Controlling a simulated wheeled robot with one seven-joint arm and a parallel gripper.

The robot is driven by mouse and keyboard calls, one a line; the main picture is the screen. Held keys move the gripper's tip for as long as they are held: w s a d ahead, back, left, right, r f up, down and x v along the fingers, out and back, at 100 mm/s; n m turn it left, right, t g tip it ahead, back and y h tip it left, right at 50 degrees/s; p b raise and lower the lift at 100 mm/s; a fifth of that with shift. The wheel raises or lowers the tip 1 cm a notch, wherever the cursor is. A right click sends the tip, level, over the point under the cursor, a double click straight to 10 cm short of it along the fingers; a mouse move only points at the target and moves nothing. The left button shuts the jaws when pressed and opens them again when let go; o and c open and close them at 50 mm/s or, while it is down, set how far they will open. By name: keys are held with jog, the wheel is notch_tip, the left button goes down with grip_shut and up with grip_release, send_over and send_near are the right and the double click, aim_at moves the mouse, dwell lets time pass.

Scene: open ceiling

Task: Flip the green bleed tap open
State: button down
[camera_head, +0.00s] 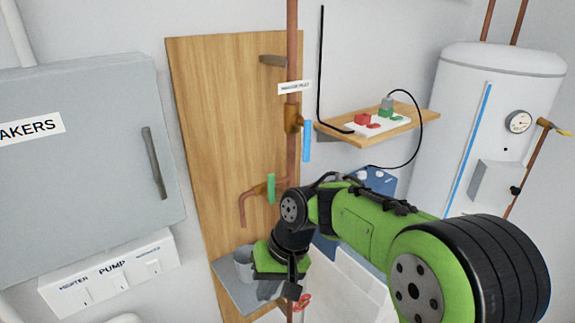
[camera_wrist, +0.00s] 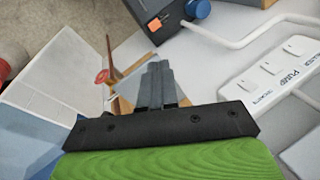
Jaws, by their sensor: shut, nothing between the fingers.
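The green bleed tap (camera_head: 271,188) is a small green lever. It hangs upright on a short copper branch at the lower part of the wooden board. The branch bends down at its left end. My gripper (camera_wrist: 158,75) is shut and empty in the wrist view, its grey fingers together. In the head view my gripper's green body is below the tap and apart from it, over a grey shelf. Its fingertips are hard to make out there. The green tap cannot be made out in the wrist view.
A blue lever (camera_head: 307,140) sits higher on the vertical copper pipe (camera_head: 292,60). A red valve wheel (camera_head: 303,300) is low beside my gripper. A grey breaker cabinet (camera_head: 80,150) is left; a white tank (camera_head: 490,130) right.

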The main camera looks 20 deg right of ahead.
jog(key=w+d+r+m+y+p, duration=0.1)
jog(key=w+r+y+p, duration=0.15)
jog(key=w+y, duration=0.3)
jog(key=m+t+y+p, duration=0.3)
jog(key=t+y, duration=0.1)
jog(key=y, duration=0.1)
send_near(269, 187)
notch_tip(269, 187, down, 4)
jog(key=s+a, duration=0.1)
jog(key=a, duration=0.2)
jog(key=d+r+m+t+y, duration=0.1)
jog(key=d+r+t, duration=0.2)
jog(key=d, duration=0.4)
jog(key=shift+s+d+r, duration=0.2)
jog(key=shift+d+r, duration=0.05)
jog(key=shift+d, duration=0.15)
jog(key=shift+y, duration=0.25)
jog(key=x, duration=1)
